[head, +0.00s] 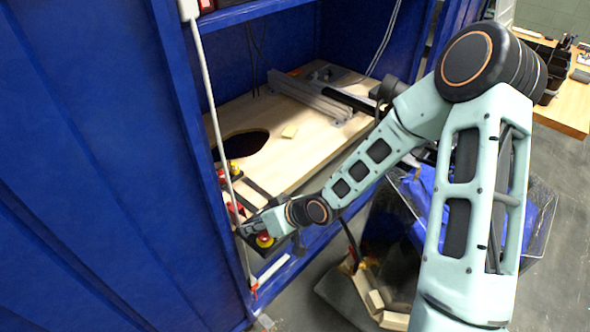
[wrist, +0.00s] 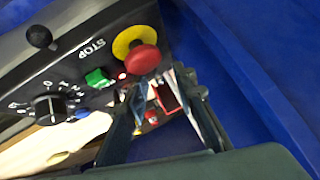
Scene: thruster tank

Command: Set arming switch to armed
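No part in view is legibly labelled as the arming switch. In the wrist view, a dark panel (wrist: 72,62) carries a black rotary knob (wrist: 48,108) with numbers around it, a green button (wrist: 97,78) and a red mushroom button (wrist: 143,58) on a yellow ring by the word STOP. A red part (wrist: 168,93) shows beyond my gripper (wrist: 158,88), between its fingers; its shape is unclear. My gripper looks open, its fingers apart and nothing seen held. In the head view my gripper (head: 250,228) is at the panel edge, next to a red-and-yellow button (head: 264,240).
A wooden worktop (head: 300,145) with a dark round hole (head: 243,145) lies inside the blue cabinet (head: 105,130). A white pole (head: 215,120) runs down the cabinet front. A clear bin (head: 540,215) with blue contents stands right, partly behind my arm.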

